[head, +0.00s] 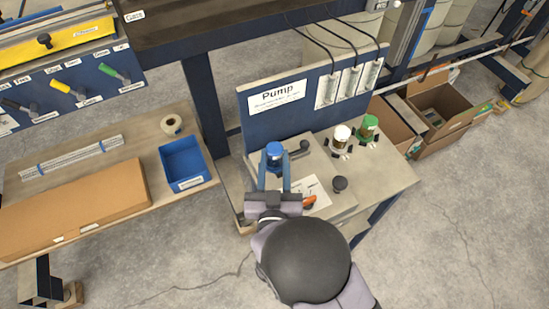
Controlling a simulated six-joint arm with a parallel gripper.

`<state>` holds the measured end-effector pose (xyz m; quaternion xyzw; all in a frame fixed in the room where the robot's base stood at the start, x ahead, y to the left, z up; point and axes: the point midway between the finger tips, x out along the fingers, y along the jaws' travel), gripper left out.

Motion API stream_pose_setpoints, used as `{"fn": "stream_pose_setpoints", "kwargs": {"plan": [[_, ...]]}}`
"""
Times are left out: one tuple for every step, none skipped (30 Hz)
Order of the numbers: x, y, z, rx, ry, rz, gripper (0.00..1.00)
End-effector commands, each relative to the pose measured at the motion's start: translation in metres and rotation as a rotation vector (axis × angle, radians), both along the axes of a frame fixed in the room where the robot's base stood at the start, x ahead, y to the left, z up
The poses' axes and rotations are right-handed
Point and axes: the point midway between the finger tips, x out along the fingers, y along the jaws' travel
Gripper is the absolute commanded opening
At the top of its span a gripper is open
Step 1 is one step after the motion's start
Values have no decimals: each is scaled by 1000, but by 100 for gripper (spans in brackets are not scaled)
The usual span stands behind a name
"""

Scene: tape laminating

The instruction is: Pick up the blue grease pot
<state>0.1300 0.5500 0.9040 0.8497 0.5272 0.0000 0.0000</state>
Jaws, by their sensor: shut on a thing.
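The blue grease pot (274,150) is at the left side of the pump bench, below the "Pump" sign. It has a blue top and looks upright. My gripper (274,168) reaches up to it from the front, with its two blue fingers on either side of the pot. The gripper is shut on the pot. The fingers and the gripper body hide the pot's lower part, so I cannot tell whether it touches the surface beneath.
A white pot (341,137) and a green pot (368,127) stand in dark holders to the right. A black knob (340,184) and an orange-red handle (309,202) are near my gripper. The blue sign panel (250,125) rises behind. A blue bin (184,162) sits on the left table.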

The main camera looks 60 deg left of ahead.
Motion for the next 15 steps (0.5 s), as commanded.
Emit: {"fn": "stream_pose_setpoints", "kwargs": {"plan": [[0, 0, 2, 2, 0, 0, 9], [0, 0, 3, 2, 0, 0, 9], [0, 0, 4, 2, 0, 0, 9], [0, 0, 6, 2, 0, 0, 9], [0, 1, 7, 2, 0, 0, 9], [0, 1, 9, 2, 0, 0, 9], [0, 1, 11, 3, 0, 0, 9], [0, 1, 14, 3, 0, 0, 9], [0, 0, 16, 3, 0, 0, 9], [0, 0, 19, 3, 0, 0, 9], [0, 0, 22, 4, 0, 0, 9], [0, 0, 26, 4, 0, 0, 9], [0, 0, 29, 5, 1, 0, 9], [0, 0, 32, 5, 1, 0, 9], [0, 0, 36, 4, 0, 0, 9]]}}
